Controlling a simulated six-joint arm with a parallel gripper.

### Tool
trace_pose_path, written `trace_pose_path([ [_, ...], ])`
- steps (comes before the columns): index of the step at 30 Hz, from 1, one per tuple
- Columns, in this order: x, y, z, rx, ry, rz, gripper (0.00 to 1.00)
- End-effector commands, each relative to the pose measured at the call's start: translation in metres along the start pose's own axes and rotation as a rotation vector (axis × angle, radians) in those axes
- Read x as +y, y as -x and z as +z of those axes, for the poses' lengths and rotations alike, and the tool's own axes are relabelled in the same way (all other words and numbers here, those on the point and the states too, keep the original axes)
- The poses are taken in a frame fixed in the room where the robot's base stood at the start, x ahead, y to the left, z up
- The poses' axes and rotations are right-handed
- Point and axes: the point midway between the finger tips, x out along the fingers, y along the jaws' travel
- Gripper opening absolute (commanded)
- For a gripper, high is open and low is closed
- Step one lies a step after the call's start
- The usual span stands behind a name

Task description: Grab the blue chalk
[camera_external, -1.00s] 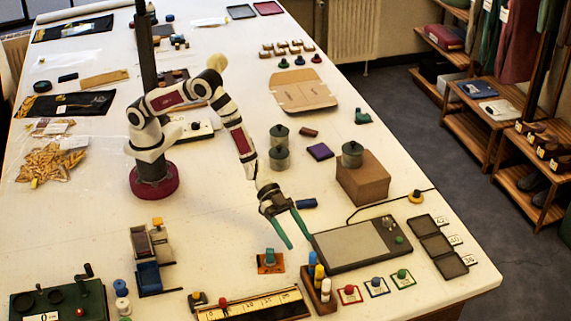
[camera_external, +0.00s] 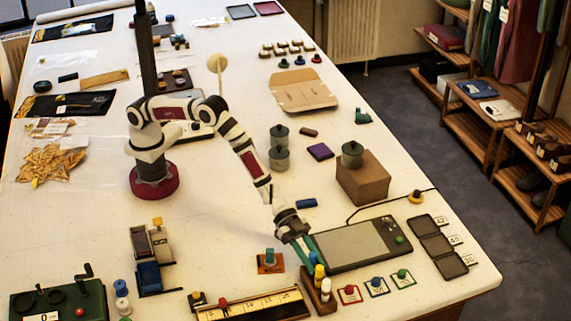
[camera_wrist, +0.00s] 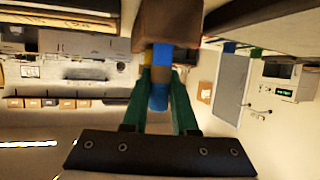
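The blue chalk (camera_external: 312,258) stands upright at the far end of a small wooden block (camera_external: 327,308), in a row with a yellow and a white chalk. In the wrist view the blue chalk (camera_wrist: 159,97) has a tan band and lies between the two green fingers of my gripper (camera_wrist: 161,80). The fingers appear to press on its sides, with little or no gap. In the external view my gripper (camera_external: 308,253) reaches down to the chalk and partly hides it. The chalk still appears to stand in the block.
The yellow chalk (camera_external: 319,272) is close beside the blue one, with the white chalk (camera_external: 325,288) nearer the front. A grey flat device (camera_external: 355,246) lies just to the right. A ruler strip (camera_external: 250,306) lies left of the block. Open table lies behind.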

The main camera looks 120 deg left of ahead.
Motion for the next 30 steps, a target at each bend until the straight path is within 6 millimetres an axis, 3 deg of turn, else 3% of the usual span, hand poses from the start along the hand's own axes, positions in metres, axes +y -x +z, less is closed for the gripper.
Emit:
trace_pose_path([
  [3,0.0,0.0,0.0,0.0,0.0,0.0,0.0],
  [14,0.0,0.001,-0.001,0.001,0.0,0.0,0.0],
  [17,0.0,0.003,-0.009,0.001,-0.002,0.0,0.0],
  [22,0.0,0.015,-0.038,0.004,-0.002,-0.001,0.0],
  [30,0.064,0.044,-0.069,0.002,-0.001,0.003,0.0],
])
